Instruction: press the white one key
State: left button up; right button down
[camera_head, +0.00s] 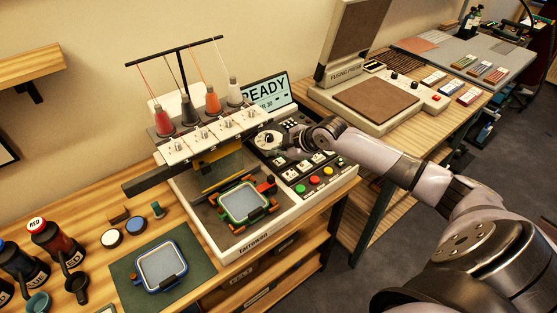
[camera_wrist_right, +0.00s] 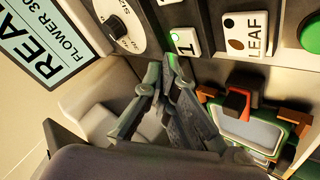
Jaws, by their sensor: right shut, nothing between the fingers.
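The white one key (camera_wrist_right: 185,42) is a small white key marked 1 with a green light, on the dark control panel of the embroidery machine in the right wrist view. My right gripper (camera_wrist_right: 170,62) is shut and empty, its fingertips close to the key's near edge. Whether they touch it I cannot tell. In the head view my right gripper (camera_head: 288,151) reaches over the panel from the right, beside the white dial, and I cannot make out the one key there. My left gripper is not in view.
A white LEAF key (camera_wrist_right: 246,36) and a green button (camera_wrist_right: 312,34) lie beside the one key. The dial (camera_wrist_right: 118,24) and READY screen (camera_head: 266,92) are close by. Thread cones and a green hoop (camera_head: 242,203) stand left of the panel. A fusing press (camera_head: 375,103) is behind.

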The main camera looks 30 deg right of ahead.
aim_at(278, 163)
notch_tip(278, 163, up, 6)
jog(key=p, duration=0.5)
